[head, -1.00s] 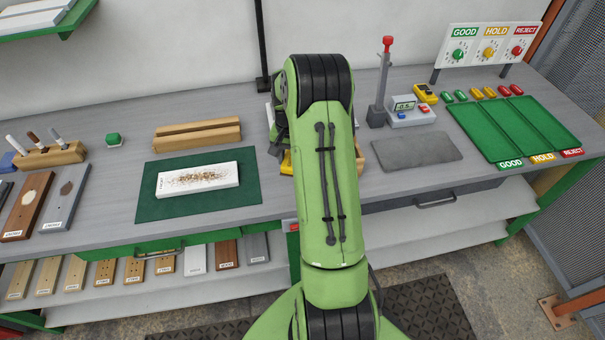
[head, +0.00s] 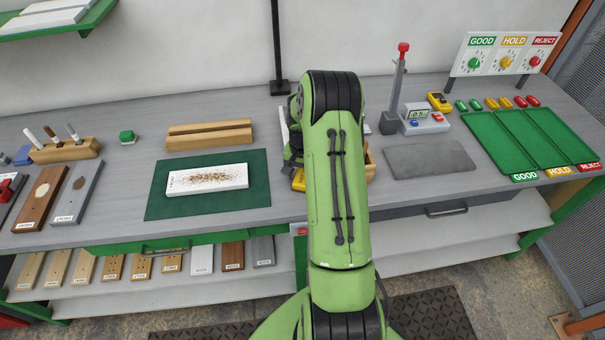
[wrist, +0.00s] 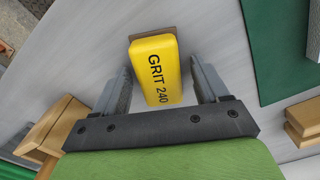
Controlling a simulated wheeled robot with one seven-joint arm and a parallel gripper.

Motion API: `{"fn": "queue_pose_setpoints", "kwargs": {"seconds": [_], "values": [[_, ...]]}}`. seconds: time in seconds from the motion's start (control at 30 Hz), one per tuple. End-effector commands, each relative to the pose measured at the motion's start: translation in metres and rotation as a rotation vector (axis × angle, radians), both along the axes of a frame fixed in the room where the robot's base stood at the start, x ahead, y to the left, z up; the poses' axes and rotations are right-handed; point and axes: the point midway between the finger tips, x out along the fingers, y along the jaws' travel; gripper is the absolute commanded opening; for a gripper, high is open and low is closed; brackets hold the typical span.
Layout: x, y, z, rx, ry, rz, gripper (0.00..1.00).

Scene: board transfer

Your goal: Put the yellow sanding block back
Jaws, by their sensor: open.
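The yellow sanding block (wrist: 158,72), marked GRIT 240, lies on the grey bench top in the wrist view. My gripper (wrist: 162,88) is open, with one finger on each side of the block's near part and a gap visible at both sides. In the head view only a corner of the yellow block (head: 299,180) shows, left of my arm. My arm hides the gripper's fingertips and most of the block there. A wooden holder (head: 370,165) shows partly behind my arm on its right; its wooden edge is also in the wrist view (wrist: 52,125).
A green mat (head: 210,208) with a white, brown-speckled board (head: 207,179) lies to the left. A wooden rest (head: 209,134) stands behind it. A grey pad (head: 430,160), a gauge stand (head: 396,90) and green trays (head: 499,141) are to the right.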

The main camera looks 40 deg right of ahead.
Motion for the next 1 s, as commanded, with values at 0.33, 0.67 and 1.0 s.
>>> {"fn": "queue_pose_setpoints", "kwargs": {"seconds": [0.33, 0.67, 1.0], "values": [[0.001, -0.001, 0.037, -0.005, -0.006, 0.000, 0.74], [0.000, 0.000, 0.115, -0.003, -0.002, -0.001, 0.74], [-0.011, 0.077, 0.206, -0.085, -0.082, 0.233, 0.74]]}}
